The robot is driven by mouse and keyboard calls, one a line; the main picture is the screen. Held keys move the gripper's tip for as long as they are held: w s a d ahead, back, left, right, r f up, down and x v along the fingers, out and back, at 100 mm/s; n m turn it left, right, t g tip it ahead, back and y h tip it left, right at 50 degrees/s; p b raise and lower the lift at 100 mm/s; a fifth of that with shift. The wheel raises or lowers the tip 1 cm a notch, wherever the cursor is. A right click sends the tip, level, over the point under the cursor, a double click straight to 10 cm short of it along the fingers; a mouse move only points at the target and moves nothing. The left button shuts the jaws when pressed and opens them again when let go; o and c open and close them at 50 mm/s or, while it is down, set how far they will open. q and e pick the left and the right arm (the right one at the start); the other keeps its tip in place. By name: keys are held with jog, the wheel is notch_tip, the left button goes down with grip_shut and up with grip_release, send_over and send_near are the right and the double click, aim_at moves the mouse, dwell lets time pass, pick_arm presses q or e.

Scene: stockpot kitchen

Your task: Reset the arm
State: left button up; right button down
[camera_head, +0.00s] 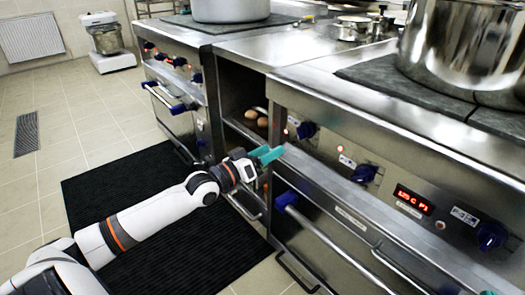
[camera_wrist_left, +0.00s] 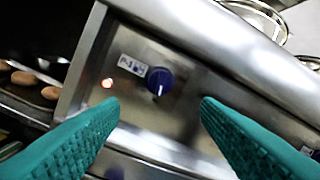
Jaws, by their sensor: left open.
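My left arm reaches in from the lower left of the head view. Its gripper (camera_head: 268,154), with teal fingers, is near the stove front, beside an open compartment. In the left wrist view the two teal fingers (camera_wrist_left: 158,115) are wide apart with nothing between them. Beyond them is a blue knob (camera_wrist_left: 159,81) on the steel control panel (camera_wrist_left: 190,110); I cannot tell the exact distance to it. The same panel runs along the stove front in the head view (camera_head: 400,180). My right gripper is not in view.
Several round brown items (camera_head: 251,114) lie in the open compartment. A large steel pot (camera_head: 460,45) stands on the right stove and another pot (camera_head: 230,8) at the back.

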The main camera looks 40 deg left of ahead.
pick_arm(q)
jog(key=shift+s+a+f, duration=0.1)
jog(key=shift+s+a, duration=0.1)
jog(key=shift+s, duration=0.5)
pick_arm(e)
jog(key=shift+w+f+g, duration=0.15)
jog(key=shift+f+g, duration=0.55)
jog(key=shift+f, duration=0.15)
